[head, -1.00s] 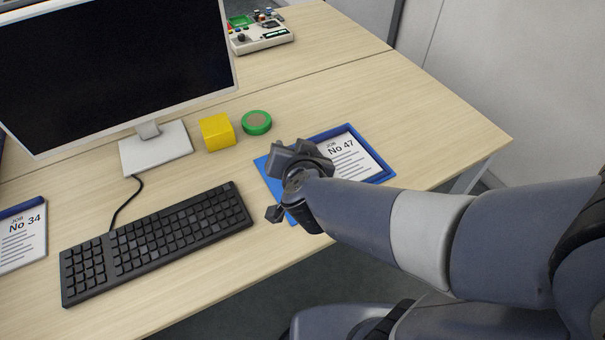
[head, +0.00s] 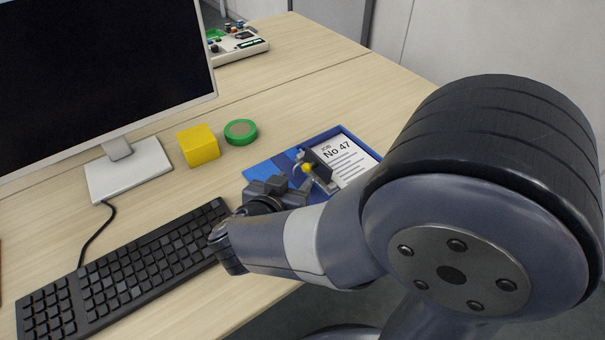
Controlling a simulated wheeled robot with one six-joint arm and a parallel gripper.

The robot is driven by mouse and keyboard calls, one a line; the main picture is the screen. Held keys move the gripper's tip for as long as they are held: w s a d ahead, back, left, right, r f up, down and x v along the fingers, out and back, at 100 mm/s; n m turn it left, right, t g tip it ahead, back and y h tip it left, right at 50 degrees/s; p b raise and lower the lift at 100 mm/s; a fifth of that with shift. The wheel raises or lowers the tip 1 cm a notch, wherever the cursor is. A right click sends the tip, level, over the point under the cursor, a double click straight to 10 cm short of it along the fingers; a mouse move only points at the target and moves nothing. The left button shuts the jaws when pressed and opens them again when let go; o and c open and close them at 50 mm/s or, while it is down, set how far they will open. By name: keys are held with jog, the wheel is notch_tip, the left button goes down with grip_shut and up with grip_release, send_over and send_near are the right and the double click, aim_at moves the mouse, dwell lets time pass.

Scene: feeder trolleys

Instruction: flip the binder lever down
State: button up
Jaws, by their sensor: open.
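The blue binder (head: 264,172) lies open on the desk, with a white sheet marked JOB No 47 (head: 346,152) on its right side. A small yellow knob (head: 307,168), apparently the lever's tip, shows at the binder's middle by grey metal parts. It seems to stand above the sheet; its exact angle is unclear. My gripper (head: 312,177) is open low over the binder, coming from the lower left, with its fingers close around or beside the knob. I cannot tell whether they touch it. My gripper and wrist hide the binder's near left part.
A black keyboard (head: 125,275) lies left of my wrist. A yellow cube (head: 198,146) and a green tape roll (head: 240,132) sit behind the binder. A monitor (head: 90,75) stands at left. A device with knobs (head: 238,45) is at the back.

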aim_at(305, 169)
jog(key=b+x, duration=0.1)
jog(key=x, duration=0.5)
jog(key=shift+w+d+f+b, duration=0.1)
jog(key=shift+w+b, duration=0.1)
jog(key=shift+b, duration=0.15)
grip_shut()
